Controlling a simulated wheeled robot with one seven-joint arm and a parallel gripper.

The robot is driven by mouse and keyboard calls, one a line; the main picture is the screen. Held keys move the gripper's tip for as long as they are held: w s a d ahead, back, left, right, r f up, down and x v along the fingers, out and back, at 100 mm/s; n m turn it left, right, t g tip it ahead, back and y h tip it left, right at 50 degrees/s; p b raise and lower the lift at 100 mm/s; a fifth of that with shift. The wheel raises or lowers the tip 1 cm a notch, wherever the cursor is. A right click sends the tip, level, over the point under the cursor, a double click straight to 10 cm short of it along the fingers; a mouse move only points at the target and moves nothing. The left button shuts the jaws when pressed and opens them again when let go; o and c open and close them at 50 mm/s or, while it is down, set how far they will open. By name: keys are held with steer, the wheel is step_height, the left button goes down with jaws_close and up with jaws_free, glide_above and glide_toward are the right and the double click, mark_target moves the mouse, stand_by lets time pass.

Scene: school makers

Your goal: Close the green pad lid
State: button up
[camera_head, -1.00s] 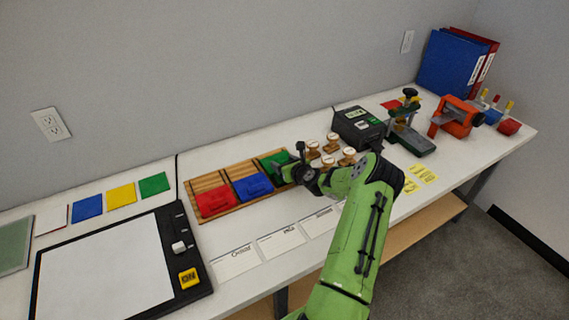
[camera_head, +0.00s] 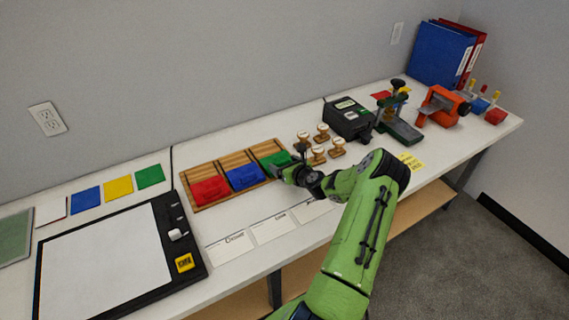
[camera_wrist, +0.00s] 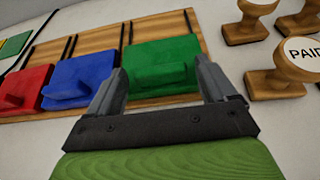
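The green pad lid (camera_head: 271,158) is at the right end of the wooden tray. In the wrist view the green lid (camera_wrist: 160,60) appears to lie flat in its section, with a raised tab on its near side. The blue lid (camera_wrist: 84,80) and red lid (camera_wrist: 25,88) beside it look much the same. My gripper (camera_wrist: 160,70) is open and empty. Its two fingers point toward the green lid's near edge, one at each side. I cannot tell whether they touch it. In the head view my gripper (camera_head: 285,170) partly hides the green lid.
Several wooden stamps (camera_head: 318,153) stand just right of the tray (camera_head: 193,175). A dark device (camera_head: 349,118) and a green press (camera_head: 398,128) are farther right. White label cards (camera_head: 272,228) lie in front of the tray. A black-framed board (camera_head: 110,262) is at the left.

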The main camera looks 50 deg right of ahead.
steer(key=p+v, duration=0.1)
steer(key=v, duration=1.4)
steer(key=shift+s+r+p, duration=0.15)
steer(key=shift+s+p, duration=0.1)
steer(key=shift+p, duration=0.05)
steer(key=w+a+r+n+g+y, duration=0.3)
steer(key=a+r+n, duration=0.2)
steer(key=a+n, duration=0.6)
steer(key=w+a+r+n+g+y, duration=0.3)
steer(key=a+r+n, duration=0.1)
steer(key=a+n, duration=0.6)
steer(key=s+a+r+n, duration=0.4)
steer(key=s+a+n, duration=0.1)
steer(key=s+n, duration=0.1)
steer(key=s+a+r+n+h, duration=0.1)
steer(key=s+a+r+n, duration=0.3)
steer(key=s+n, duration=0.2)
steer(key=s+a+r+n+g, duration=0.1)
steer(key=s+a+r+n, duration=0.4)
steer(key=s+n, duration=0.1)
steer(key=shift+s+a+n+h, duration=0.25)
steer(key=shift+a+n+h, duration=0.05)
steer(key=shift+h, duration=0.1)
